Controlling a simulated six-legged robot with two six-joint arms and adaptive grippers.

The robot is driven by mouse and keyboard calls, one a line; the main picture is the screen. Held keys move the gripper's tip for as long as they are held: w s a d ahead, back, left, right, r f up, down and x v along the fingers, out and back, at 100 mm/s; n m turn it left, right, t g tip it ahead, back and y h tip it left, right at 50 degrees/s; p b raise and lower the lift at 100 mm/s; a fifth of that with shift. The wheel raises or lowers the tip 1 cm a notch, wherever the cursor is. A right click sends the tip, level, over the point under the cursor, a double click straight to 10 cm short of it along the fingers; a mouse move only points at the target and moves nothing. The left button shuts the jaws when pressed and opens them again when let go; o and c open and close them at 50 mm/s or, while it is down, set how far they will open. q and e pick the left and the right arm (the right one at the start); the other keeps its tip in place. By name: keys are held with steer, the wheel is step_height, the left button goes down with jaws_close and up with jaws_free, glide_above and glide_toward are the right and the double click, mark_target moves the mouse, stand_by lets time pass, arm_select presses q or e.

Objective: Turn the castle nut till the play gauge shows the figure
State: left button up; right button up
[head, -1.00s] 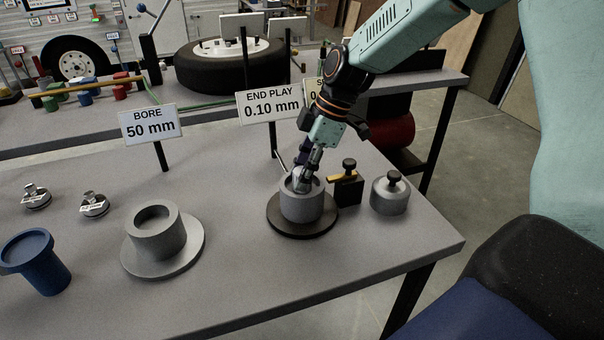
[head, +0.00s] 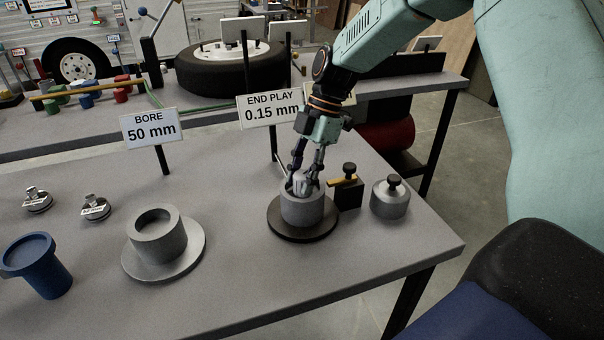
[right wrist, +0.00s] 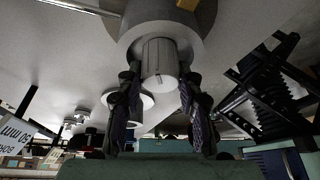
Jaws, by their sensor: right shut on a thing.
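The castle nut (head: 302,185) is a pale grey piece in the top of a grey cylindrical hub (head: 302,209) on a dark round base. My right gripper (head: 305,180) points down with its fingers closed on the nut. In the right wrist view the nut (right wrist: 160,62) shows as a slotted grey cylinder between the two fingers (right wrist: 160,85). The play gauge sign (head: 271,107) behind the hub reads END PLAY 0.15 mm. A second sign beside it is mostly hidden by my right arm. My left gripper is out of view.
Close right of the hub stand a black block with a yellow bar (head: 347,188) and a grey knobbed cylinder (head: 390,198). To the left are a flanged grey hub (head: 160,240), a BORE 50 mm sign (head: 150,128) and a blue flanged cup (head: 38,265).

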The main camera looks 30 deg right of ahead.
steer(key=shift+r, duration=0.1)
steer(key=o, duration=0.9)
steer(key=v, duration=1.2)
